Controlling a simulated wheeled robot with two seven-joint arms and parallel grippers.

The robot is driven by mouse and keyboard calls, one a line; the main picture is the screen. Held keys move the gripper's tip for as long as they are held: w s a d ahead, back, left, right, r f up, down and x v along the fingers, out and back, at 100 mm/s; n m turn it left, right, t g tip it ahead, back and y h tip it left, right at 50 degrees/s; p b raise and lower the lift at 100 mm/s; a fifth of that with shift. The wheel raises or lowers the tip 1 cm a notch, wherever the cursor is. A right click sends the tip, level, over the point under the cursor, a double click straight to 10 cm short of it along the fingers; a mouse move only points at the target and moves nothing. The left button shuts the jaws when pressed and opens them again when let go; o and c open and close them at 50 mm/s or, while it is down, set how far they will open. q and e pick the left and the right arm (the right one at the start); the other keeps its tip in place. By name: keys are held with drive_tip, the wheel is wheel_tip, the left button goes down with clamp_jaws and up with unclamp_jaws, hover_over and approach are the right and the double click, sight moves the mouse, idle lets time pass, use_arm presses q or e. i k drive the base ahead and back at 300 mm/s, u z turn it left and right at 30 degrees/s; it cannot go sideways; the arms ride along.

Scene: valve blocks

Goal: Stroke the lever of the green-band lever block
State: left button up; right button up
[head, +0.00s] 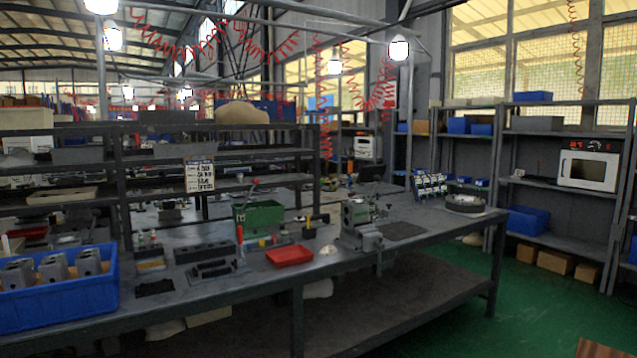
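I cannot make out a lever block with a green band for certain in the head view. A thin lever with a red knob (254,182) rises behind a green bin (262,217) at the middle of the workbench. What it is fixed to is hidden or too small to tell. Several grey metal blocks (52,268) sit in a blue crate (62,303) at the bench's left end; no green band shows on them. Neither of my grippers is in view.
The workbench (440,232) runs across the view. A red tray (289,255), black holders (205,252) and a grey metal fixture (361,225) stand on it. Shelves (560,135) with a microwave (588,170) stand at right. Green floor (470,315) is open at lower right.

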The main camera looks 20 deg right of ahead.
sight(376, 178)
drive_tip(key=z, duration=0.75)
drive_tip(key=i, duration=0.55)
drive_tip(key=z, duration=0.95)
drive_tip(key=i, duration=1.3)
drive_tip(key=u, duration=0.75)
drive_tip(key=i, duration=0.9)
drive_tip(key=u, duration=1.05)
